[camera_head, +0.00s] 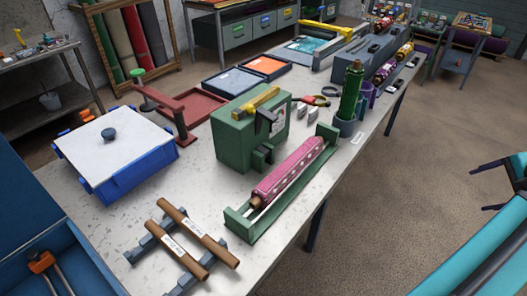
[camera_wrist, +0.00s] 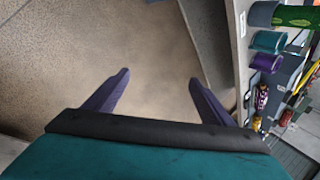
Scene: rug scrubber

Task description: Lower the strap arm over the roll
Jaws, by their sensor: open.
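A pink patterned roll (camera_head: 291,171) lies lengthwise in a low green cradle (camera_head: 243,231) near the table's front edge. Behind it stands a green box-shaped machine (camera_head: 235,140). A yellow bar (camera_head: 259,102) with a dark hanging end sits on top of it; it may be the strap arm, raised clear of the roll. I cannot tell its hinge. My gripper (camera_head: 473,189) is at the right, out over the floor, well away from the roll. In the wrist view my gripper (camera_wrist: 156,88) has its two dark fingers apart, with only floor between them.
A green upright roll (camera_head: 351,92) in a cup stands right of the machine. Brown rods on a rack (camera_head: 185,240), a blue tub with white lid (camera_head: 115,150) and a red stand (camera_head: 180,110) are left. The floor (camera_head: 400,215) between table and gripper is clear.

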